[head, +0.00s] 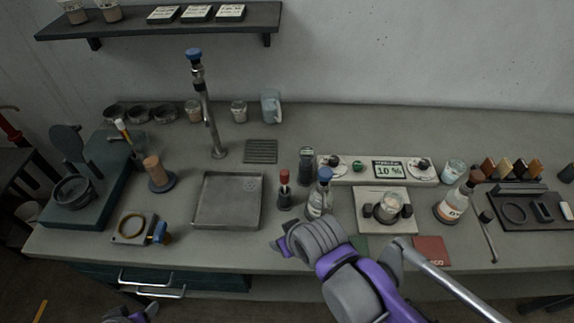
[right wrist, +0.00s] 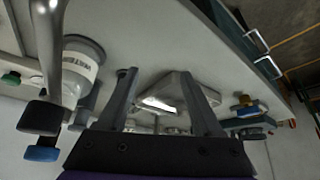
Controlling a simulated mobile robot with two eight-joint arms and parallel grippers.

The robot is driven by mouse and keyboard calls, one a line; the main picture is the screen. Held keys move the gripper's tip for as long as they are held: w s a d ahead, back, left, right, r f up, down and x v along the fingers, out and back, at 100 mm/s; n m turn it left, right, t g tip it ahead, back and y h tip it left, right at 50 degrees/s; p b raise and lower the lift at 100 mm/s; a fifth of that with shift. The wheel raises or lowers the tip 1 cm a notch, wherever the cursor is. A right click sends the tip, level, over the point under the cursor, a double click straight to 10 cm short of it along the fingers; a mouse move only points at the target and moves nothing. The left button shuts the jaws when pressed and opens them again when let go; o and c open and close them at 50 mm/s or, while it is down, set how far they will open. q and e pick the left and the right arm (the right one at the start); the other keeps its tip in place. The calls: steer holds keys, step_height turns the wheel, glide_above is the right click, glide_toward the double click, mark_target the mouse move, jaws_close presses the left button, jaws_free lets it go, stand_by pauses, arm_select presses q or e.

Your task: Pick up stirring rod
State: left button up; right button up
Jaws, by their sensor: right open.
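A thin rod with a dark end (head: 490,238) lies near the front edge of the bench at the right in the head view. I cannot tell for sure whether it is the stirring rod. My right gripper (head: 280,243) is over the front edge of the bench, between the square metal tray (head: 197,222) and the blue-capped bottle (head: 317,205), well left of that rod. In the right wrist view its two fingers (right wrist: 158,74) are apart with nothing between them. Part of my left arm shows purple at the bottom left; its fingers are unclear.
A red-capped bottle (head: 285,196) and the blue-capped bottle stand close to my right gripper. A stirrer with a beaker (head: 391,206), an orange-labelled bottle (head: 452,206) and a black tray (head: 537,220) stand to the right. A tall tap (head: 210,125) rises behind the metal tray.

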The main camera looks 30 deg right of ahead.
steer(key=w+d+r+g, duration=0.1)
steer(key=w+d+r, duration=0.1)
steer(key=w+d, duration=0.15)
steer(key=m+g, duration=0.4)
steer(key=g, duration=0.1)
glide_toward(285, 180)
steer(key=shift+w+d+f, duration=0.15)
steer(key=shift+w+f, duration=0.35)
step_height(285, 180, down, 11)
steer(key=shift+d+r, duration=0.1)
steer(key=shift+r, duration=0.1)
jaws_close()
